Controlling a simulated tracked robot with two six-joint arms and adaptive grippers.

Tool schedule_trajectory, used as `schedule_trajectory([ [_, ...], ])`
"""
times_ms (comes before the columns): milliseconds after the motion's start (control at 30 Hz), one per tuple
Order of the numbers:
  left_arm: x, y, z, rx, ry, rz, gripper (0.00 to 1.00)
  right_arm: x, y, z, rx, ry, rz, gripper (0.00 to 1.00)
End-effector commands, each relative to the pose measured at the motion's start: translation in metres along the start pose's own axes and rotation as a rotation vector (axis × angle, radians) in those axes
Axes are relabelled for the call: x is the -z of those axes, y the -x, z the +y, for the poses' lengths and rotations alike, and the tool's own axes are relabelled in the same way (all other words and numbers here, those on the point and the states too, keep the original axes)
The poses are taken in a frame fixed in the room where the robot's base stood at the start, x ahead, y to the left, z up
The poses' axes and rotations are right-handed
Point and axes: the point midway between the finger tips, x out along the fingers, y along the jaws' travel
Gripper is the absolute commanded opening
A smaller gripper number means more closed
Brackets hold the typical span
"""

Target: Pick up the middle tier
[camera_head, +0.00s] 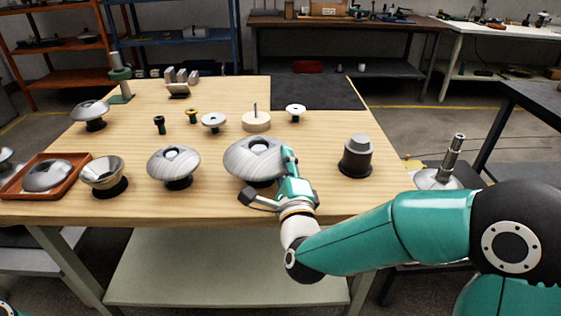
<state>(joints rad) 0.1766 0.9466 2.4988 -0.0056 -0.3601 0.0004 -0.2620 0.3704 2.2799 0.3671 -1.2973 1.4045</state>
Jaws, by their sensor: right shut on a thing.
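A large grey, rounded fountain tier (245,160) is near the front middle of the wooden table. My right gripper (282,168) is shut on its right-hand side and hides part of that edge. A dark base shows just under the tier; I cannot tell whether the two touch. A similar, smaller grey tier (172,160) sits on a black stand to its left. A small grey tier (90,109) on a black stand is farther back left. The frame does not show by label which is the middle tier. My left gripper is not in view.
A silver bowl (102,170) on a black stand and an orange tray (70,181) with a grey dome are at front left. A dark stepped cylinder (355,158) stands right of my gripper. A wooden disc with a pin (256,121) and small fittings are behind.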

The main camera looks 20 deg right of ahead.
Motion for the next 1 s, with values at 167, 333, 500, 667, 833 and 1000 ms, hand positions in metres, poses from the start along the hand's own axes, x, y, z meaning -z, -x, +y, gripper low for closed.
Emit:
schedule_trajectory([
  [167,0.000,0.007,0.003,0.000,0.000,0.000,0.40,-0.008,-0.004,-0.024,0.009,-0.004,-0.001,0.00],
  [333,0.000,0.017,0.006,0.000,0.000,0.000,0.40,-0.022,-0.009,-0.060,0.011,-0.006,-0.002,0.00],
  [500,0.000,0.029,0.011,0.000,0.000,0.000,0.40,-0.039,-0.016,-0.106,0.011,-0.006,-0.001,0.00],
  [667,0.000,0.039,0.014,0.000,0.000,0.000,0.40,-0.053,-0.022,-0.143,0.009,-0.006,-0.001,0.00],
  [833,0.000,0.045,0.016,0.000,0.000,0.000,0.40,-0.063,-0.026,-0.168,0.007,-0.003,0.000,0.00],
  [1000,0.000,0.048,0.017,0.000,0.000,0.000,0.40,-0.067,-0.028,-0.179,0.005,-0.001,0.000,0.00],
])
